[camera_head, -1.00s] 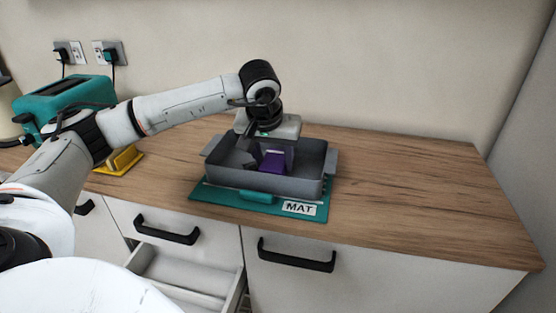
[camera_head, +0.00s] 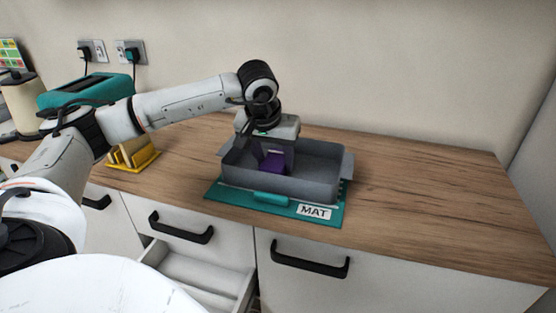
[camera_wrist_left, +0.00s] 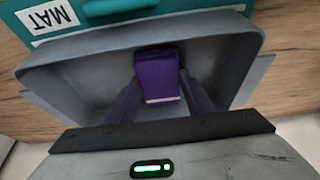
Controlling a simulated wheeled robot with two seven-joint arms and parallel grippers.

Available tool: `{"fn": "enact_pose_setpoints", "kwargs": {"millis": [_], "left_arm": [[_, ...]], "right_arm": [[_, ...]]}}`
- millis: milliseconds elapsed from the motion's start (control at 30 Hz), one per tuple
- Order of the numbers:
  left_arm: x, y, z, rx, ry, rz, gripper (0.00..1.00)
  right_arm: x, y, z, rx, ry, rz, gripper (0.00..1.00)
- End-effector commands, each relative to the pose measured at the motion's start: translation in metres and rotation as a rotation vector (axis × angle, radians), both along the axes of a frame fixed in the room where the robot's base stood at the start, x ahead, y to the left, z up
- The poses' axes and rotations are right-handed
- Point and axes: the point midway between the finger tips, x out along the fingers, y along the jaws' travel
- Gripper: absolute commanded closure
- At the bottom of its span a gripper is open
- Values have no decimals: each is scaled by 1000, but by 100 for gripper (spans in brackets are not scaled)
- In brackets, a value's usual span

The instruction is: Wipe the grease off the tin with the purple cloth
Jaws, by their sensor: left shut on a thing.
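The grey tin (camera_head: 310,188) sits on the teal mat labelled MAT (camera_head: 275,207), on the wooden counter. Its rim also shows in the left wrist view (camera_wrist_left: 75,68). My left gripper (camera_head: 270,158) reaches down into the left part of the tin and is shut on the purple cloth (camera_head: 274,163). In the left wrist view the cloth (camera_wrist_left: 157,75) is a folded purple piece between the two fingers, over the tin's inside. I cannot tell whether it touches the tin's floor. No grease can be made out. My right gripper is not in view.
A yellow rack (camera_head: 136,160) stands left of the tin, with a teal toaster (camera_head: 85,92) and a cream kettle (camera_head: 22,100) farther left. A drawer (camera_head: 195,282) is open below the counter. The counter right of the tin (camera_head: 430,200) is clear.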

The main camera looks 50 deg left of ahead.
Motion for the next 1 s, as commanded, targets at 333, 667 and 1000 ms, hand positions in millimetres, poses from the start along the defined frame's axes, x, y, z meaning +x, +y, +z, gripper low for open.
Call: {"fn": "enact_pose_setpoints", "kwargs": {"millis": [333,667,1000], "left_arm": [[-8,14,-2,2,4,2,70],[-16,27,0,2,4,5,70],[-20,36,-1,1,2,3,70]], "right_arm": [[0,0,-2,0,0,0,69],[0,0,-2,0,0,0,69],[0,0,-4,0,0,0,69]]}}
